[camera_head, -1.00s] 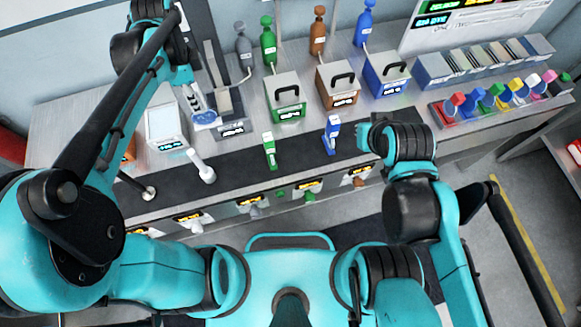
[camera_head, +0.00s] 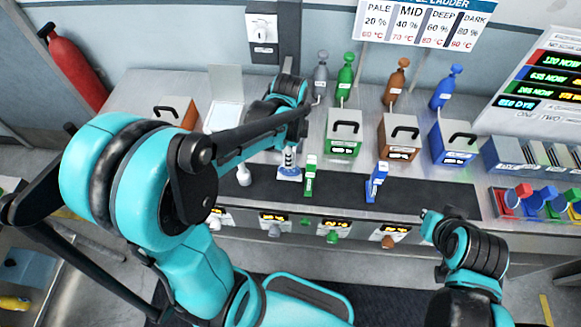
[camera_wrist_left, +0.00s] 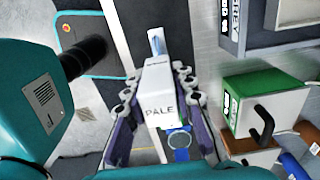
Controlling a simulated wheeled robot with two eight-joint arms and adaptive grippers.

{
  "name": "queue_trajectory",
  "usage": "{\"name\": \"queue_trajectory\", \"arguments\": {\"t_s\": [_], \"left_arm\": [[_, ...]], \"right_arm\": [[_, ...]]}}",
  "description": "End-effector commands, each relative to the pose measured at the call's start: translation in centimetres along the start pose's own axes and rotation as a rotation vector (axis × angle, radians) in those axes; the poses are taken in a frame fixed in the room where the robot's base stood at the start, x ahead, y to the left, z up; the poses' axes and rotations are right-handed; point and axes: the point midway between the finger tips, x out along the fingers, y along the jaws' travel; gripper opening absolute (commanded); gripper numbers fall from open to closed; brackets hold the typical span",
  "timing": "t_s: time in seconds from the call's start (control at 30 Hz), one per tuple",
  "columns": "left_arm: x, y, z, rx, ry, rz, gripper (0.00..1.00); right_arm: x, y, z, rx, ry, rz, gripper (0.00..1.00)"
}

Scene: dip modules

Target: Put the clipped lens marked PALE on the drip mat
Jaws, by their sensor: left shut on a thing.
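My left gripper (camera_wrist_left: 160,105) is shut on the white clip marked PALE (camera_wrist_left: 160,110). A round blue lens (camera_wrist_left: 180,143) shows below the clip in the left wrist view. In the head view the held clip (camera_head: 289,158) is upright, with the pale blue lens (camera_head: 289,173) at its lower end, over the back edge of a long dark mat (camera_head: 340,191) that looks like the drip mat. I cannot tell whether the lens touches it. My left arm hides part of the counter behind. My right gripper (camera_head: 431,222) is at the counter front, its jaws unclear.
A green clip (camera_head: 310,176) stands close to the right of the held lens; a blue clip (camera_head: 376,181) stands further right. Green (camera_head: 344,131), brown (camera_head: 399,137) and blue (camera_head: 453,142) lidded boxes line the back. A white knob-like thing (camera_head: 243,175) is left.

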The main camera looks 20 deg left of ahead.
Motion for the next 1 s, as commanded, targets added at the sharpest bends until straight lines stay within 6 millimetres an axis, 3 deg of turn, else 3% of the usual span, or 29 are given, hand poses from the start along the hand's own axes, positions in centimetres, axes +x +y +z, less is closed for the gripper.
{"name": "queue_trajectory", "arguments": {"t_s": [0.17,0.4,0.8,0.83,0.87,0.9,1.0], "left_arm": [[1.3,0.0,0.0,0.000,0.000,0.000,0.00],[4.7,0.0,0.0,0.000,0.000,0.000,0.00],[5.2,0.0,0.0,0.000,0.000,0.000,0.00],[5.2,0.0,0.0,0.000,0.000,0.000,0.30],[5.1,0.0,0.0,0.000,0.000,0.000,0.38],[5.1,0.0,0.0,0.000,0.000,0.000,0.46],[5.1,0.0,0.0,0.000,0.000,0.000,0.46]], "right_arm": [[0.3,0.0,0.2,0.000,0.000,0.000,0.00],[1.2,0.0,0.8,0.000,0.000,0.000,0.00],[1.5,0.0,1.0,0.000,0.000,0.000,0.00],[1.4,0.0,1.0,0.000,0.000,0.000,0.00],[1.4,0.0,1.0,0.000,0.000,0.000,0.00],[1.4,0.0,1.0,0.000,0.000,0.000,0.00],[1.4,0.0,1.0,0.000,0.000,0.000,0.00]]}}
